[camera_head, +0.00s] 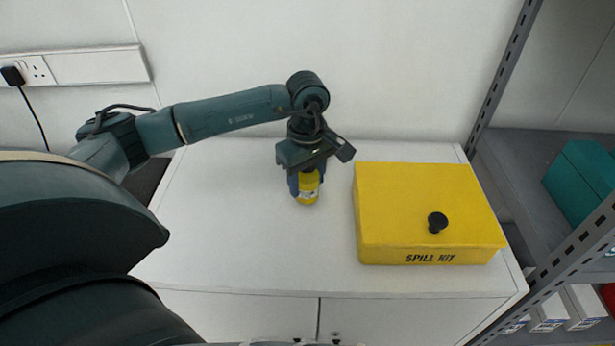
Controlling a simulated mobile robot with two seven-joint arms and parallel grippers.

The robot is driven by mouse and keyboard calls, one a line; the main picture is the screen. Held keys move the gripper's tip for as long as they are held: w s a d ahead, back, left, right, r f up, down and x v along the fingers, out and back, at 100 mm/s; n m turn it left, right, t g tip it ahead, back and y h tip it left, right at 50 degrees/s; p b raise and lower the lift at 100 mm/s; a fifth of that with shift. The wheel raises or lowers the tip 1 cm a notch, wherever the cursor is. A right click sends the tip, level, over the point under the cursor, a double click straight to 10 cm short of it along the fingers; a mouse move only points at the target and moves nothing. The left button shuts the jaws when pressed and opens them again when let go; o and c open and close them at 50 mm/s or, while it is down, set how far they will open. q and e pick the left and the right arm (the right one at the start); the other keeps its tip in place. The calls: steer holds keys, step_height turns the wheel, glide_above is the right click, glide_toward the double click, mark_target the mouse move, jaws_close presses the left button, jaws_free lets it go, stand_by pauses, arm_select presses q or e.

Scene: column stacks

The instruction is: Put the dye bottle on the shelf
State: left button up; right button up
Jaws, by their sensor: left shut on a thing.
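The dye bottle (308,189) is small and yellow with a pale label, upright over the white cabinet top. My left gripper (305,178) comes down on it from above and is shut on its upper part. The gripper hides the bottle's top, and I cannot tell whether its base touches the cabinet top. The grey metal shelf (515,170) stands at the right, beyond the yellow box. My right gripper is not in view.
A yellow spill kit box (410,205) with a black knob (437,222) stands between bottle and shelf. A teal box (585,180) sits on the shelf, behind a perforated upright (590,240). White boxes (565,310) lie lower. The cabinet top (230,230) is clear left of the bottle.

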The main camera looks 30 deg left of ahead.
arm_select(q)
steer(key=shift+f, duration=0.1)
steer(key=shift+f, duration=0.2)
steer(key=o, duration=1.1)
steer(key=shift+r, duration=0.15)
